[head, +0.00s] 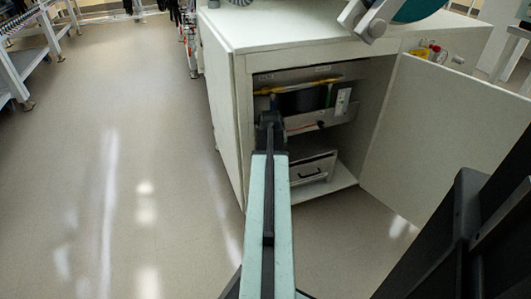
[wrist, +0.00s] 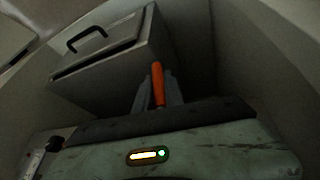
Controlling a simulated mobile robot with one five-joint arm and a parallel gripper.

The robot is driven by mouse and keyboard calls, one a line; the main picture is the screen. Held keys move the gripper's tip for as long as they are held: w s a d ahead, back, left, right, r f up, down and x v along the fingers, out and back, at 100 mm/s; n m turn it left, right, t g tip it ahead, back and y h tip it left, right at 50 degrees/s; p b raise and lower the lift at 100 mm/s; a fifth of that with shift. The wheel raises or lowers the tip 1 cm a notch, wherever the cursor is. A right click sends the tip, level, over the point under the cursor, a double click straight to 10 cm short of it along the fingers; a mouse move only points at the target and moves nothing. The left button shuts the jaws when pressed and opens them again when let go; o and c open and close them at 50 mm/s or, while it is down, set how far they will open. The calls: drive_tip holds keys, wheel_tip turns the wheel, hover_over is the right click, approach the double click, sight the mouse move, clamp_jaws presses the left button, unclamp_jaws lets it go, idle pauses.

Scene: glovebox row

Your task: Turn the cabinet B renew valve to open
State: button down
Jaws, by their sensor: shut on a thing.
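My gripper (head: 270,119) reaches into the open cabinet (head: 240,110). In the wrist view, an orange valve handle (wrist: 157,84) stands between my grey fingertips, and my gripper (wrist: 158,98) is shut on it. In the head view, a small orange-red lever (head: 306,127) shows just right of my gripper; I cannot tell whether it is the same handle. My wrist hides the fingertips there. The valve's body and any open or closed marking cannot be made out, and no cabinet letter is readable.
A yellow pipe (head: 300,87) runs above my gripper inside the cabinet. A grey box with a black handle (head: 314,168) stands below; it also shows in the wrist view (wrist: 105,50). The cabinet door (head: 440,140) stands open at right. The floor at left (head: 120,150) is clear.

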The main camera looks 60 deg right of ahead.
drive_tip(key=shift+w, duration=0.2)
drive_tip(key=c, duration=1.4)
unclamp_jaws()
drive_tip(key=shift+c, duration=0.2)
drive_tip(key=shift+s, duration=0.15)
drive_tip(key=p+v, duration=0.7)
drive_tip(key=v, duration=0.1)
drive_tip(key=shift+f, duration=0.1)
